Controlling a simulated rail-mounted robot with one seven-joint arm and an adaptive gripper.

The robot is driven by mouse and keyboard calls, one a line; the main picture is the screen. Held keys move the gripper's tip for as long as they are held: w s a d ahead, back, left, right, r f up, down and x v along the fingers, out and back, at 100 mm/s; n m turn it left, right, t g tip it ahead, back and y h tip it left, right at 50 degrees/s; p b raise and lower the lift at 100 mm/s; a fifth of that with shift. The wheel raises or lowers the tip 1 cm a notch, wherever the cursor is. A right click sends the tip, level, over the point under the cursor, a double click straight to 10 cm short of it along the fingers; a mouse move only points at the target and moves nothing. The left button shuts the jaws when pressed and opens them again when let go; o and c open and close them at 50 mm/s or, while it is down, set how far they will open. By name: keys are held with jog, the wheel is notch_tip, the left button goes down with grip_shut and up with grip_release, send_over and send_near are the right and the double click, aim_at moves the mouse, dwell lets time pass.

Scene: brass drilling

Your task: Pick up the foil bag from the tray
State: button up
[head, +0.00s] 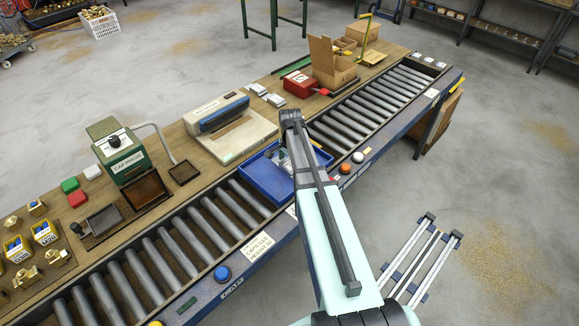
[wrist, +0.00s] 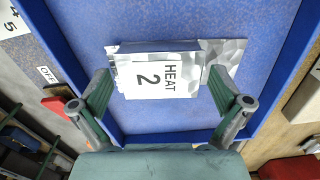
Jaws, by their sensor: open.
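The foil bag (wrist: 222,58) is silver and crinkled, with a white label reading "HEAT 2" (wrist: 155,75) facing up. It lies flat in the blue tray (wrist: 205,18) in the wrist view. The blue tray (head: 262,181) sits on the roller conveyor in the head view, where my arm hides much of its right part and the bag cannot be made out clearly. My gripper (wrist: 160,80) is open, with one green-padded finger at each side of the label. The right finger overlaps the bag's edge in the picture. Whether either finger touches the bag cannot be told.
A sealing machine (head: 222,115) and a green cap press (head: 118,152) stand on the wooden bench behind the conveyor. A cardboard box (head: 333,70) and a red box (head: 300,84) are farther right. Rollers left and right of the tray are bare.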

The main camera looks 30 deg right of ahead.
jog(key=c, duration=1.1)
